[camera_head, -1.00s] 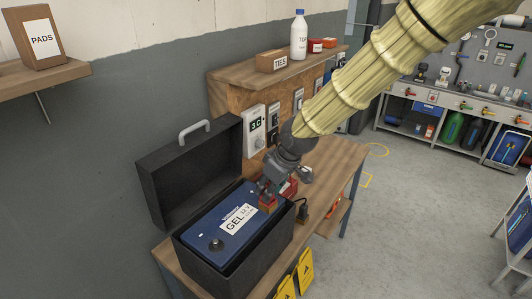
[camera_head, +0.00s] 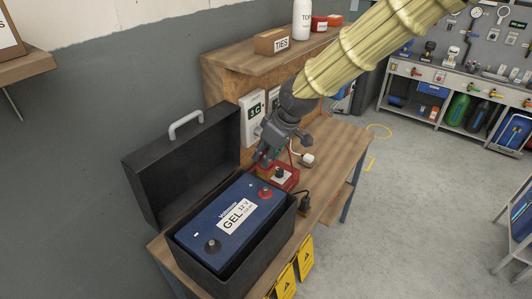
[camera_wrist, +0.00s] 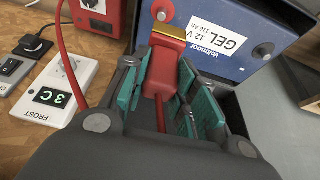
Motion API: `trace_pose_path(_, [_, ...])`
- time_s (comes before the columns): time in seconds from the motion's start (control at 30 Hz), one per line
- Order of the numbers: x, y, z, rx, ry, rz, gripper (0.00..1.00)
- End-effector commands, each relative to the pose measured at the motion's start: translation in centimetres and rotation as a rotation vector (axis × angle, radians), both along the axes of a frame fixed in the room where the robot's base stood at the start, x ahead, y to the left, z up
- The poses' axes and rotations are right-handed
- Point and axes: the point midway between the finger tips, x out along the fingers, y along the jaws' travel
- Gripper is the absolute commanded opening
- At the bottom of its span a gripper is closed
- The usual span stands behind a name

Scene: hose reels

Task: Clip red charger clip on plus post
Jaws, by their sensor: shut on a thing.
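The red charger clip (camera_wrist: 164,70) with a brass tip is between my gripper's teal-padded fingers (camera_wrist: 170,100) in the wrist view. My gripper is shut on it, and the clip's tip points at the battery. In the head view my gripper (camera_head: 268,156) is above and behind the plus post (camera_head: 265,193), apart from it; the clip is mostly hidden there. The plus post has a red collar and shows partly in the wrist view (camera_wrist: 163,10). The blue GEL 12 V battery (camera_head: 232,218) sits in an open black box (camera_head: 248,252). Its other post (camera_head: 212,245) is bare and dark.
The red charger (camera_head: 286,178) stands on the bench (camera_head: 315,178) behind the battery. A red cable (camera_wrist: 66,55) runs along the clip's left side. The open lid (camera_head: 178,165) rises at the left. A FROST controller (camera_wrist: 55,88) and a shelf (camera_head: 235,68) are behind.

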Motion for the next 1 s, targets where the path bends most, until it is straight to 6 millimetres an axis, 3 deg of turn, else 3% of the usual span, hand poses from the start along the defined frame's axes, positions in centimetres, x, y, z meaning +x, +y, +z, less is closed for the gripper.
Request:
trace_pose_path(0.1, [0.6,0.1,-1.2,0.002,0.007,-0.001,0.02])
trace_pose_path(1.0, [0.7,0.1,-5.3,0.001,0.009,0.000,0.02])
